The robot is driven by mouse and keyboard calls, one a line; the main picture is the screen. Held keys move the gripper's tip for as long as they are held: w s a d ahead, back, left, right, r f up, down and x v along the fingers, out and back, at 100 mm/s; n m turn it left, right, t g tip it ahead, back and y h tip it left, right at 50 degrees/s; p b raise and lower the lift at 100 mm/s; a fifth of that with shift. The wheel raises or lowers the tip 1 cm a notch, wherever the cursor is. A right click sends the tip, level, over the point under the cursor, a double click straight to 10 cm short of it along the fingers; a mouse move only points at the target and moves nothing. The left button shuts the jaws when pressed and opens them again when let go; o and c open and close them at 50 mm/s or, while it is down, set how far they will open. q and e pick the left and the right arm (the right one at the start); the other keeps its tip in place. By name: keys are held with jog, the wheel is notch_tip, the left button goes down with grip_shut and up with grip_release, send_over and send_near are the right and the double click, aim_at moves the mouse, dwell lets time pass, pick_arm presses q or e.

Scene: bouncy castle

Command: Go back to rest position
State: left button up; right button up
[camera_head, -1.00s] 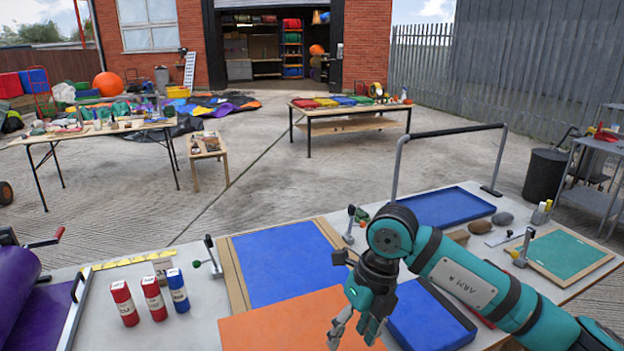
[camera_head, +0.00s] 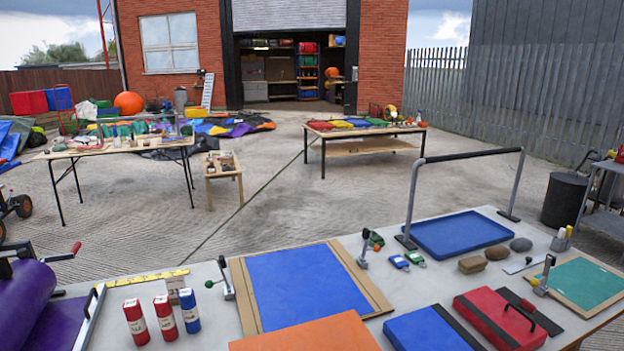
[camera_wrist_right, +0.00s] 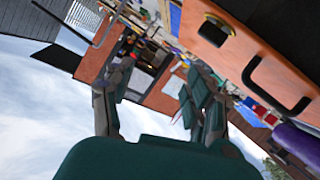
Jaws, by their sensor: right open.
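My right gripper (camera_wrist_right: 160,105) shows in the right wrist view with its fingers spread apart and nothing between them. Past it, that view is tilted and shows sky, the brick building and an orange panel (camera_wrist_right: 230,40) close by. Neither gripper shows in the head view. The worktable (camera_head: 215,335) in front of me carries a blue sheet in a wooden frame (camera_head: 305,285), an orange sheet (camera_head: 310,335), and a red case (camera_head: 500,318).
A blue tray (camera_head: 460,234) and a metal rail (camera_head: 470,156) stand at the worktable's back right. Two red bottles and a blue bottle (camera_head: 190,310) stand at the front left. A purple roll (camera_head: 20,300) is at far left. Open concrete lies beyond.

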jog(key=s+d+f+m+g, duration=0.1)
jog(key=s+d+f+g, duration=0.1)
jog(key=s+f+g, duration=0.7)
jog(key=s+d+f+m+g, duration=0.1)
jog(key=s+f+g, duration=0.1)
jog(key=s+f, duration=0.85)
jog(key=s+f+g, duration=0.1)
jog(key=s+f, duration=0.2)
jog(key=f, duration=0.9)
jog(key=s+f+g, duration=0.1)
jog(key=s+f, duration=0.1)
jog(key=f, duration=1.1)
jog(key=s+d+f, duration=0.3)
jog(key=s+f, duration=1)
jog(key=s, duration=0.2)
jog(key=shift+s+f+g, duration=0.15)
jog(key=shift+s+g, duration=0.15)
jog(key=shift+g, duration=0.1)
jog(key=shift+d, duration=0.1)
